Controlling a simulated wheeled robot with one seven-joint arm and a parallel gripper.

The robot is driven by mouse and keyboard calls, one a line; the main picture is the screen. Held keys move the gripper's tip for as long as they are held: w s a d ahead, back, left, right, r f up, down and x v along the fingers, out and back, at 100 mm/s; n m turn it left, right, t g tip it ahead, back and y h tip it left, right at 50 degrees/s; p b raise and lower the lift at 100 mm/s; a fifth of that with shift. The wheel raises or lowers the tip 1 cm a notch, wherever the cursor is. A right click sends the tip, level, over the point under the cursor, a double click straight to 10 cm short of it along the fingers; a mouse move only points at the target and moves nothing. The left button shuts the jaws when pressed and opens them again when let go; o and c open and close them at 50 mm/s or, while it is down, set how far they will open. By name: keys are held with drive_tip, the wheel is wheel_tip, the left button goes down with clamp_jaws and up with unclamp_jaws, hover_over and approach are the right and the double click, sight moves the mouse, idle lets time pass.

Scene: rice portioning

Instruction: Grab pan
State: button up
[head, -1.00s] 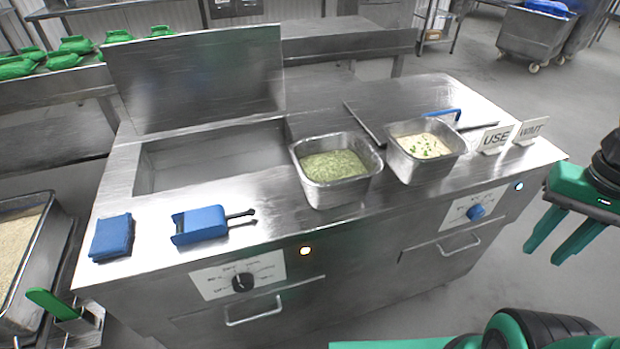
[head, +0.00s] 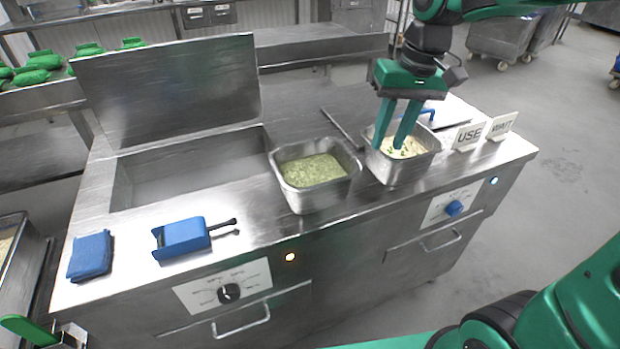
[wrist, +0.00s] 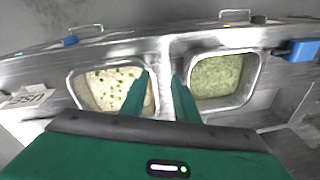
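Two steel pans stand side by side on the counter. The left pan (head: 318,195) holds a green herb-flecked food; the right pan (head: 402,170) holds a pale food with green bits. My gripper (head: 388,147) is open and empty, pointing down, its fingers in front of the right pan's left part in the head view. In the wrist view, my gripper (wrist: 161,77) has one finger across the near edge of the pale-food pan (wrist: 95,107) and the other at the rim of the green-food pan (wrist: 193,103). Contact cannot be told.
An open well with a raised lid (head: 165,90) lies left. USE (head: 467,137) and WAIT (head: 502,126) signs stand right of the pans. A flat lid with a blue handle (head: 428,112) lies behind.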

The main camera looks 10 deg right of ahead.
drive_tip(key=n, duration=0.1)
approach(346, 163)
drive_tip(key=d+f, duration=0.1)
drive_tip(key=shift+y, duration=0.3)
drive_tip(key=f, duration=0.3)
drive_tip(key=w+f, duration=0.1)
drive_tip(key=shift+a+f, duration=0.15)
drive_tip(key=shift+a, duration=0.25)
drive_tip(key=shift+w+a+f, duration=0.1)
drive_tip(key=shift+a+f, duration=0.1)
drive_tip(key=shift+f, duration=0.85)
drive_tip(key=shift+w+a+f, duration=0.1)
drive_tip(key=shift+a+f, duration=0.15)
drive_tip(key=shift+f, duration=0.75)
drive_tip(key=shift+w+a+f, duration=0.1)
drive_tip(key=shift+a+f, duration=0.1)
drive_tip(key=shift+f, duration=0.85)
drive_tip(key=shift+c, duration=0.3)
clamp_jaws()
drive_tip(key=shift+r, duration=0.1)
